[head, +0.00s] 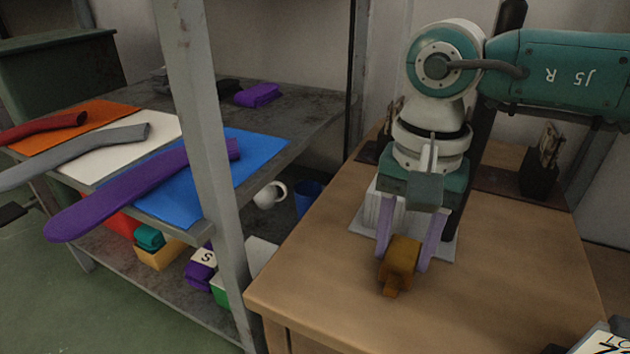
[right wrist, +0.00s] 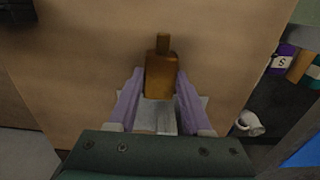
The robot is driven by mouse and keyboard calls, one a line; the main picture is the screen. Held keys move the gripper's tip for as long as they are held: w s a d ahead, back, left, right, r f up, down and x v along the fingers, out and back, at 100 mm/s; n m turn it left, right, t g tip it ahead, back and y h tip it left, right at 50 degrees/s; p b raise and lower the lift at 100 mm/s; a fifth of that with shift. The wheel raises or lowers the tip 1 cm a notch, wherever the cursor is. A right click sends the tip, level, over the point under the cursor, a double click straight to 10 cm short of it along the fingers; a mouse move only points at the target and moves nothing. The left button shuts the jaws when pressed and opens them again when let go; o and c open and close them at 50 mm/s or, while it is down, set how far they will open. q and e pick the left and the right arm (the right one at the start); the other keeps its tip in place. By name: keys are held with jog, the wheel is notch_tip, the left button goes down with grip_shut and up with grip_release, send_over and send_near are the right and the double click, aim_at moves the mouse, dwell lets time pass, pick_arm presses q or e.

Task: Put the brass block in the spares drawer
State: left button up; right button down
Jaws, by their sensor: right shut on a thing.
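The brass block (head: 399,260) is a brown-gold block with a small stub on one end. It is over the wooden table, near the table's front left part. My right gripper (head: 405,258) comes down from above with its two lilac fingers on either side of the block, shut on it. The right wrist view shows the block (right wrist: 160,75) between the fingertips (right wrist: 160,88). Whether the block touches the table top is hard to tell. I cannot make out a spares drawer in either view. My left gripper is not in view.
The wooden table (head: 330,270) has a grey-white sheet (head: 441,247) under my gripper and a dark holder (head: 538,180) at the back right.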

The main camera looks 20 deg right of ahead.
jog(key=shift+f, duration=0.2)
jog(key=shift+c, duration=1.7)
grip_release()
